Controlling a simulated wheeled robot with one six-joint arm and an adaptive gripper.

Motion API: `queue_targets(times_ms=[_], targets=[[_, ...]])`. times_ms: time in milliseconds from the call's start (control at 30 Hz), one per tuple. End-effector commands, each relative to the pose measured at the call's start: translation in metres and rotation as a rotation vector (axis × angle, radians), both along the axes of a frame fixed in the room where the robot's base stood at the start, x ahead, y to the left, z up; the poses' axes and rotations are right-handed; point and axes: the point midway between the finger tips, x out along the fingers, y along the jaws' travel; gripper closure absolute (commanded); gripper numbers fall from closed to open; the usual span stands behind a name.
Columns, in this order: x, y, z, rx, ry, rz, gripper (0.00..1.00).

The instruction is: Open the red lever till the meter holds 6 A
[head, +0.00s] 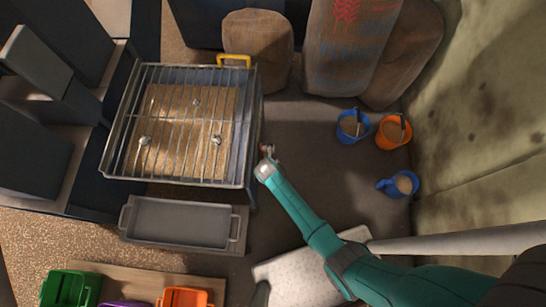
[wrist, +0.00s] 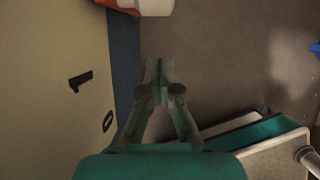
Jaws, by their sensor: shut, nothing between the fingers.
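My gripper (head: 268,155) is beside the right side of the grated hopper (head: 183,181) in the head view. In the wrist view my gripper (wrist: 159,70) has its fingers together, with nothing between them. A red part (wrist: 112,4) with a pale rounded piece beside it shows at the top edge of the wrist view, ahead of the fingertips and apart from them. It is cut off, so I cannot tell whether it is the red lever. No meter face can be read in either view.
Blue buckets (head: 346,133) and an orange bucket (head: 384,139) stand on the floor at right. Sacks (head: 258,42) stand behind. A grey tray (head: 180,222) lies in front of the hopper. A cream panel (wrist: 60,120) borders the gripper's left; floor beyond the fingertips is clear.

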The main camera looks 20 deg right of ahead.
Motion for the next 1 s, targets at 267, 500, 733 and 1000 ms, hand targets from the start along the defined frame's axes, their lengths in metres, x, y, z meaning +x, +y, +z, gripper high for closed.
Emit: queue_targets(times_ms=[267,500,733,1000], targets=[[-0.008,0.002,0.043,0.001,-0.002,-0.001,1.00],[-0.016,0.005,0.079,0.001,-0.002,0.000,1.00],[-0.020,0.006,0.096,0.001,0.000,-0.001,1.00],[-0.020,0.006,0.097,0.001,0.000,-0.002,1.00]])
